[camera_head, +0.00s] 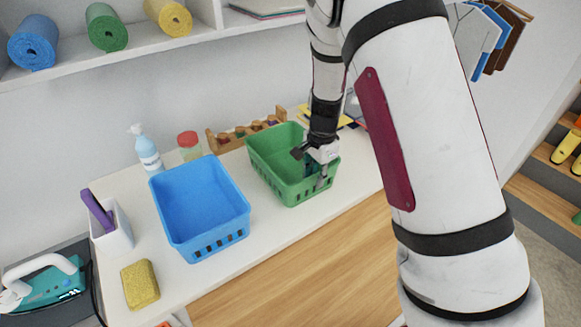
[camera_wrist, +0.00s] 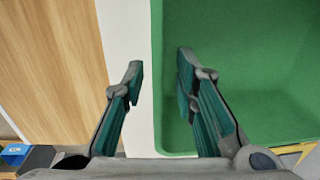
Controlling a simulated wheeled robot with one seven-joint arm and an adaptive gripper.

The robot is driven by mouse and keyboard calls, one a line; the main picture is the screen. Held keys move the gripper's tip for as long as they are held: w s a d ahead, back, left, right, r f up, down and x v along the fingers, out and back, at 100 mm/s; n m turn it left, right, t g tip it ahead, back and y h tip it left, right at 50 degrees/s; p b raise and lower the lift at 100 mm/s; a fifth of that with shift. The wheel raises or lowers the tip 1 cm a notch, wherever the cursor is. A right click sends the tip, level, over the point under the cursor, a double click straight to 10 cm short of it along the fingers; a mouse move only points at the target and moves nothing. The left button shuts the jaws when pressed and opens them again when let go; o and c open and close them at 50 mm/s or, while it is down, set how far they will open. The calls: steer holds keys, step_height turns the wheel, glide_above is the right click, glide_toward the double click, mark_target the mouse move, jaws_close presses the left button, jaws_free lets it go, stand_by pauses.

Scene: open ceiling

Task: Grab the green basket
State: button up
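The green basket (camera_head: 272,154) stands upright on the white counter, right of the blue basket. My gripper (camera_head: 313,175) is at its right front side, pointing down. In the wrist view my gripper (camera_wrist: 160,78) is open, with its two fingers apart. One finger is over the inside of the green basket (camera_wrist: 240,80). The other is outside, over the white counter strip. The basket's wall lies between the fingers, and neither finger visibly presses on it. Part of the basket's right side is hidden behind my gripper in the head view.
A blue basket (camera_head: 200,205) stands close on the left. A wooden rack (camera_head: 240,132) stands behind. The counter (camera_head: 262,228) is clear in front.

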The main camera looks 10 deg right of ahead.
steer(key=shift+w+f+p, duration=0.2)
steer(key=shift+f+p, duration=0.3)
steer(key=shift+f, duration=1.9)
jaws_close()
